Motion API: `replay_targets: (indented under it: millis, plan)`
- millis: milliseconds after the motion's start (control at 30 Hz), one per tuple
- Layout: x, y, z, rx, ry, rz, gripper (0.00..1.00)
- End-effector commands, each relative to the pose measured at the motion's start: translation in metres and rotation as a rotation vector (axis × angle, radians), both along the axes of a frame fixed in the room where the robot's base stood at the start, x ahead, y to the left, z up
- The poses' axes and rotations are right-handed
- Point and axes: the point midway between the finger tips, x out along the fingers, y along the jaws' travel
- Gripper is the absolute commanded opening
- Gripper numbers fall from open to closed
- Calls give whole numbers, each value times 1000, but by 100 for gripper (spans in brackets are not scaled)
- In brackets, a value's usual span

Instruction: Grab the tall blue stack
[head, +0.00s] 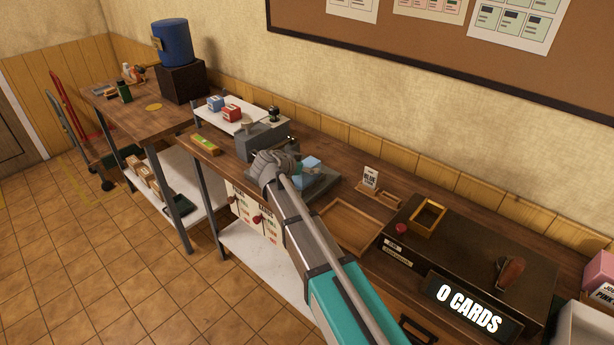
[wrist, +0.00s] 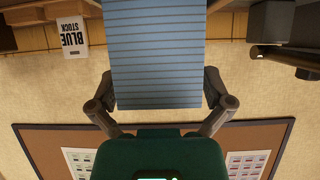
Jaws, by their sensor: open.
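A blue stack (wrist: 157,50) with fine dark lines across its face fills the top middle of the wrist view. My gripper (wrist: 159,84) is open, with one finger at each side of the stack and only small gaps showing; I cannot tell whether either finger touches it. In the head view, my gripper (head: 292,167) is over the grey press plate on the bench. A light blue stack (head: 311,163) shows just beyond it, partly hidden by my gripper.
A "BLUE STOCK" sign (head: 370,177) stands to the right on the bench. An empty wooden tray (head: 350,227) lies nearer. A dark machine with a "0 CARDS" display (head: 468,306) is farther right. Blue (head: 215,103) and red (head: 232,113) boxes sit on a white shelf behind.

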Motion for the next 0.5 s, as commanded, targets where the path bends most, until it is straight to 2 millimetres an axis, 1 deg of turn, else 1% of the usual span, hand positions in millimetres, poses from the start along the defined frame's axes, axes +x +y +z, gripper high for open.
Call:
replay_targets:
  millis: [167,200,367,500]
  plan:
    - [0,0,0,0,0,0,100]
    - [0,0,0,0,0,0,98]
    - [0,0,0,0,0,0,68]
    - [0,0,0,0,0,0,42]
